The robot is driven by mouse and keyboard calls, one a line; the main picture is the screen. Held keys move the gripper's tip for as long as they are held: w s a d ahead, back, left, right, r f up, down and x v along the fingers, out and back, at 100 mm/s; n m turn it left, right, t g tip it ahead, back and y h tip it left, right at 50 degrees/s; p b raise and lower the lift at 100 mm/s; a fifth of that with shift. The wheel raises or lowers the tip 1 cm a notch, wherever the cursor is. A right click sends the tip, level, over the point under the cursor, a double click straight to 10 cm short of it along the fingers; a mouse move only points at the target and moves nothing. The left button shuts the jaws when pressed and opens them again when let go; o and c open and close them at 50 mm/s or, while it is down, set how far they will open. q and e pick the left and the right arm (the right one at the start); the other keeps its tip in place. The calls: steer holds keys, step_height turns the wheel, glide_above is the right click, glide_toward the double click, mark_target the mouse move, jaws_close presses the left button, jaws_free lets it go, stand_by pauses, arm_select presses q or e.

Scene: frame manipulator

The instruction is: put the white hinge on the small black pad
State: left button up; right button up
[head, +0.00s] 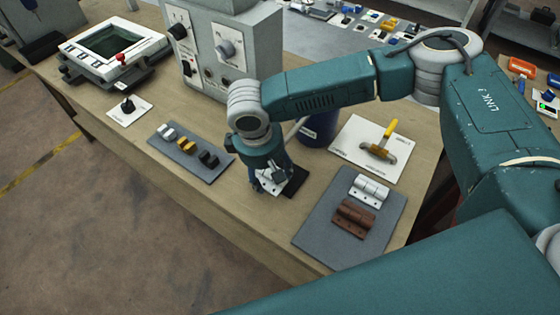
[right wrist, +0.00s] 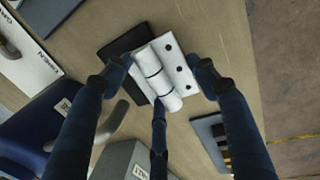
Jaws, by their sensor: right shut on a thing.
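The white hinge (right wrist: 160,65) is between the fingers of my right gripper (right wrist: 160,75), which is shut on it. In the head view the right gripper (head: 268,184) points down at the table's front edge, and a pale part of the hinge (head: 271,187) shows among its fingers. The small black pad (right wrist: 122,44) lies beside and partly behind the hinge in the right wrist view. In the head view the pad (head: 298,180) shows just right of the gripper. I cannot tell whether the hinge touches the pad or table. My left gripper is out of view.
A grey mat (head: 318,233) holds a silver-white hinge (head: 369,190) and a brown hinge (head: 353,218). A grey strip (head: 212,172) with small parts lies left; a control box (head: 225,50) stands behind.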

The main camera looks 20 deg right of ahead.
steer(key=w+d, duration=0.1)
steer(key=d+p, duration=0.1)
steer(key=w+d, duration=0.1)
steer(key=shift+w+d+f+p, duration=0.25)
steer(key=shift+w+d+p, duration=0.1)
steer(key=shift+f, duration=0.5)
steer(key=shift+a, duration=0.1)
steer(key=shift+f, duration=0.55)
steer(key=o, duration=1.1)
steer(key=shift+s, duration=0.1)
steer(key=shift+c, duration=0.2)
steer(key=shift+o, duration=1.1)
steer(key=shift+f, duration=0.1)
